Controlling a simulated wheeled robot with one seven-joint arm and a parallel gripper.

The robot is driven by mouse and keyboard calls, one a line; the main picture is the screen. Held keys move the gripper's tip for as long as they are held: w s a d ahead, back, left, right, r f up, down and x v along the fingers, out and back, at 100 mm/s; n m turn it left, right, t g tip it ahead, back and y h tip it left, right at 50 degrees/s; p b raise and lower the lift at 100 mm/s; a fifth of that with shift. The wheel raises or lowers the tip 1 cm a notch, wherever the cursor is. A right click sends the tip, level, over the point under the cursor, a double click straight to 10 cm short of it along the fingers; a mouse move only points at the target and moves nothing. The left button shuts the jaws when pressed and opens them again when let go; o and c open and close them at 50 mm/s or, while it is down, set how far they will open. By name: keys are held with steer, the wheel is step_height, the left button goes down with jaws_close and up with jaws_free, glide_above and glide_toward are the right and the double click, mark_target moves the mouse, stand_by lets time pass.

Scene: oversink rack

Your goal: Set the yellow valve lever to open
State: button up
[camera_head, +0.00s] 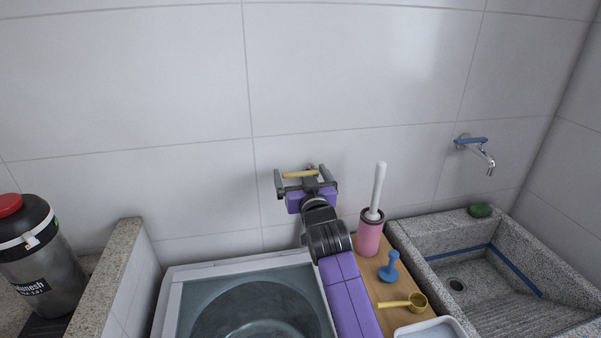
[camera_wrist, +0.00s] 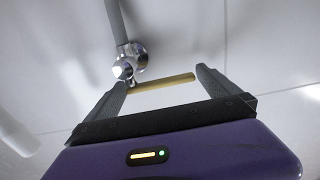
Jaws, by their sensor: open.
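The yellow valve lever (camera_head: 300,174) lies nearly level in front of the tiled wall. In the wrist view the yellow lever (camera_wrist: 165,83) points right from a chrome valve body (camera_wrist: 130,60) on a grey pipe. My gripper (camera_head: 303,180) is open at the lever, its two fingers spread to either side. In the wrist view my gripper (camera_wrist: 166,78) has its left fingertip by the valve body and its right fingertip by the lever's free end. I cannot tell whether either finger touches the lever. The valve body is mostly hidden behind my gripper in the head view.
Below stands a washing machine (camera_head: 172,310). To its right, a wooden board (camera_head: 362,270) holds a pink brush holder (camera_head: 369,238), a blue plunger-shaped object (camera_head: 389,267) and a yellow scoop (camera_head: 416,302). A stone sink (camera_head: 420,238) and blue-handled tap (camera_head: 472,141) are at right.

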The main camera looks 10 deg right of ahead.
steer(key=shift+w, duration=0.3)
steer(key=c, duration=1.9)
